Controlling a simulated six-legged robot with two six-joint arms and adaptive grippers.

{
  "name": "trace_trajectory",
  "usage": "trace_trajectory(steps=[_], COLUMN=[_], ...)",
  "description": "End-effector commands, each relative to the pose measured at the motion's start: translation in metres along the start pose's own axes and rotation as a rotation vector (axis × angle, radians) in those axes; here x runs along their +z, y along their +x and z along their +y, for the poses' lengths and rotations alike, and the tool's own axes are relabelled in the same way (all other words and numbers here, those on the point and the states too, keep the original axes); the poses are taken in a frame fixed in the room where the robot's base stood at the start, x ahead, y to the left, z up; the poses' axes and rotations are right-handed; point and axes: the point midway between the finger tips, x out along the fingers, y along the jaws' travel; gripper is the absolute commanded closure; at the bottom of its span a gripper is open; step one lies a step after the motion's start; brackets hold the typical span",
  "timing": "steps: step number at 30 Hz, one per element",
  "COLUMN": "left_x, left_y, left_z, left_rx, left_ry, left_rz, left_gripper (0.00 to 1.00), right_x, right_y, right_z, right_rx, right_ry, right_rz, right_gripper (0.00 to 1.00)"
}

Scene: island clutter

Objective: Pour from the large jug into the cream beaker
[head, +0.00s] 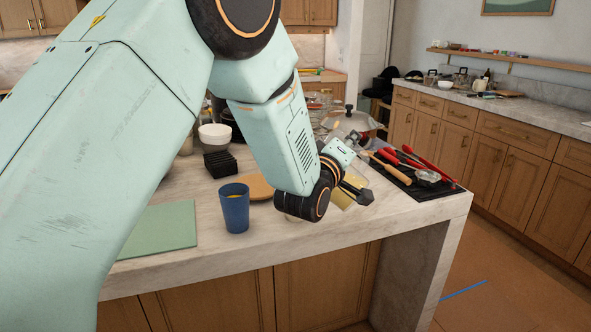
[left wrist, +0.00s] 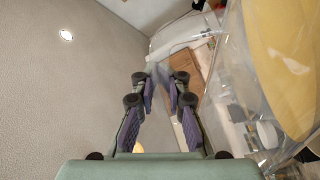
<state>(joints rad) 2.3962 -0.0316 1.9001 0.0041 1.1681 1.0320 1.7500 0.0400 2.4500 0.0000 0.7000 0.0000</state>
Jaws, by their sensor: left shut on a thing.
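The large jug (left wrist: 282,65) is clear and fills the right of the left wrist view, strongly tilted, with a broad yellow area showing in or through it. My left gripper (left wrist: 165,95) is shut on the jug at its near side. In the head view my left gripper (head: 354,138) is small beyond my wrist, above the right part of the island, and the jug is hard to make out there. I cannot pick out the cream beaker for sure; a pale rim (head: 292,218) shows just under my wrist, mostly hidden. My right gripper is not in view.
A blue cup (head: 235,208) stands near the island's front edge, beside a green board (head: 160,230). A white bowl (head: 215,137) and black rack (head: 220,163) stand behind. A dark mat (head: 420,182) with red-handled tools lies right.

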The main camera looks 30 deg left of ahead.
Motion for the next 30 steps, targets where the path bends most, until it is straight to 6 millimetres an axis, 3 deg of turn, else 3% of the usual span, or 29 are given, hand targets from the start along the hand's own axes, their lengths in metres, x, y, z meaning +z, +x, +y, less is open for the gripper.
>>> trace_trajectory(steps=[16, 30], left_x=[-0.02, -0.02], left_y=[0.001, 0.001], left_z=[0.007, 0.007], left_rx=[-0.001, 0.0], left_ry=[-0.131, -0.139], left_rz=[0.015, 0.016], left_gripper=[1.0, 1.0], right_x=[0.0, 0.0], right_y=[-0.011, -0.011], right_z=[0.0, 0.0], right_rx=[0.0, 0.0], right_ry=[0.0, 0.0], right_rz=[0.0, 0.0], right_gripper=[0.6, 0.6])
